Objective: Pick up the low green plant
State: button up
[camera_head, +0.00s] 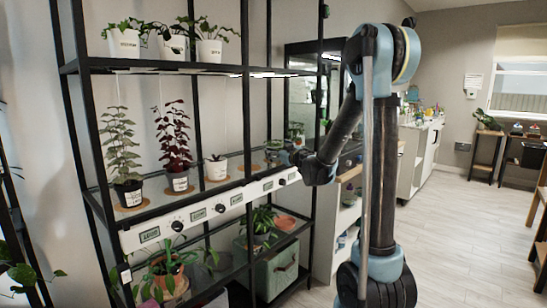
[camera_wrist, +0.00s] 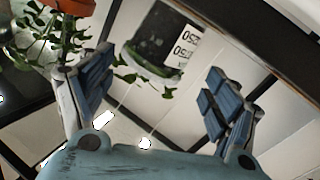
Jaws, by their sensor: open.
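In the head view a low green plant (camera_head: 273,146) sits at the right end of the middle shelf, partly hidden behind my arm. My gripper (camera_head: 297,156) is at the shelf's right end, close beside this plant; whether they touch cannot be told. In the wrist view my gripper (camera_wrist: 160,92) is open, with its blue-padded fingers wide apart. Between and beyond them is a dark pot with a white label (camera_wrist: 160,38) and green leaves (camera_wrist: 145,76) along its edge. Nothing is held. I cannot tell whether this is the same plant.
The middle shelf also holds a tall green plant (camera_head: 122,150), a dark red plant (camera_head: 173,135) and a small white pot (camera_head: 217,168). Black shelf posts and a front panel with knobs (camera_head: 205,213) border it. The floor (camera_head: 460,230) to the right is mostly clear.

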jog(key=shift+x, duration=2.8)
jog(key=shift+r, duration=0.1)
jog(key=c, duration=1)
